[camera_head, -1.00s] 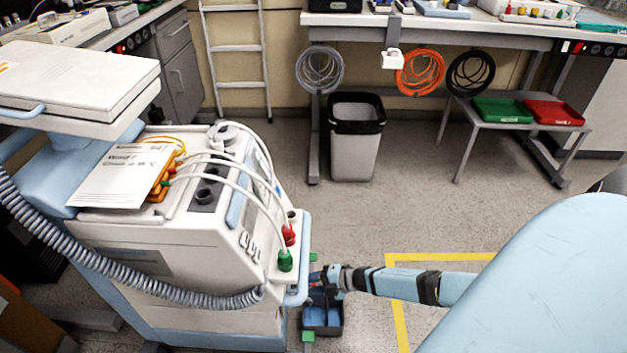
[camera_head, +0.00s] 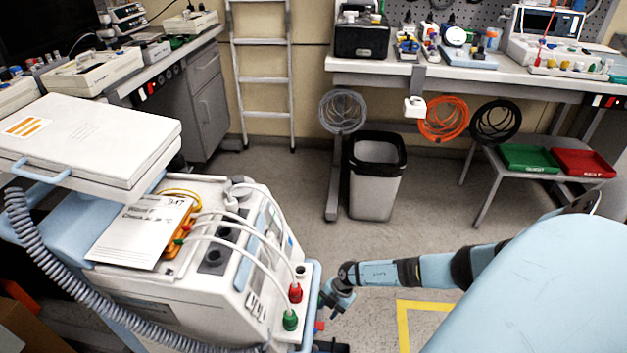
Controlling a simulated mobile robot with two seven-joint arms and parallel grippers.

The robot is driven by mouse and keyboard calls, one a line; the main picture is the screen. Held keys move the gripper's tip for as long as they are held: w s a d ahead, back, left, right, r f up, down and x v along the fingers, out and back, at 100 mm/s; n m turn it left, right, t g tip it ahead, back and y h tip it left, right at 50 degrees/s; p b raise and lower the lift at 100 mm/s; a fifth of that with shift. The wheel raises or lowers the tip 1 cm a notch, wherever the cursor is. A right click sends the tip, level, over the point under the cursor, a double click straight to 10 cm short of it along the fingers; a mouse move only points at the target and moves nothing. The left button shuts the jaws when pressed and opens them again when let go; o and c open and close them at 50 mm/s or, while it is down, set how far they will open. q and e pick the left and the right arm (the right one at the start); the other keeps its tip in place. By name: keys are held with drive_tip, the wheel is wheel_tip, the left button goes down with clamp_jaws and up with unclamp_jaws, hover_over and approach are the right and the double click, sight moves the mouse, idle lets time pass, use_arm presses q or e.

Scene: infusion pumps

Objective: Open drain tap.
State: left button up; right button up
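A white and pale-blue pump machine (camera_head: 150,295) stands at the lower left. A green-capped fitting (camera_head: 290,320) and a red-capped fitting (camera_head: 295,292) sit on its near right corner, with white tubes running to them. My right gripper (camera_head: 331,303) is small and dark, just right of that corner, pointing down. Its fingers are too small to tell open from shut. A small red and blue part (camera_head: 319,326) shows below it; I cannot tell whether this is the drain tap. My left gripper is not in view.
A bin (camera_head: 375,185) stands under the back bench. A low table holds a green tray (camera_head: 528,168) and a red tray (camera_head: 583,173). Yellow tape (camera_head: 403,325) marks the floor. Open floor lies between the machine and the back bench.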

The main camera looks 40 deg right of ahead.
drive_tip(key=b, duration=0.3)
hover_over(315, 332)
drive_tip(key=d, duration=0.2)
wheel_tip(315, 332, down, 6)
drive_tip(key=b+x, duration=0.1)
drive_tip(key=x, duration=0.1)
drive_tip(key=b+x, duration=0.1)
drive_tip(key=shift+s+a+f+b, duration=0.1)
drive_tip(key=shift+s+f+b, duration=0.2)
drive_tip(key=shift+f, duration=0.15)
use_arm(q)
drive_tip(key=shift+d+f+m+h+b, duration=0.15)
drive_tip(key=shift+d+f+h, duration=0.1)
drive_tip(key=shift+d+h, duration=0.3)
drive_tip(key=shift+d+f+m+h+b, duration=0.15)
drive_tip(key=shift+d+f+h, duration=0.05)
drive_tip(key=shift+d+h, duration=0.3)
use_arm(e)
drive_tip(key=shift+w+a+f, duration=0.1)
drive_tip(key=shift+a+f, duration=0.15)
drive_tip(key=shift+f, duration=0.3)
drive_tip(key=shift+c, duration=0.3)
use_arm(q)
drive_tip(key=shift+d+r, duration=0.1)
use_arm(e)
clamp_jaws()
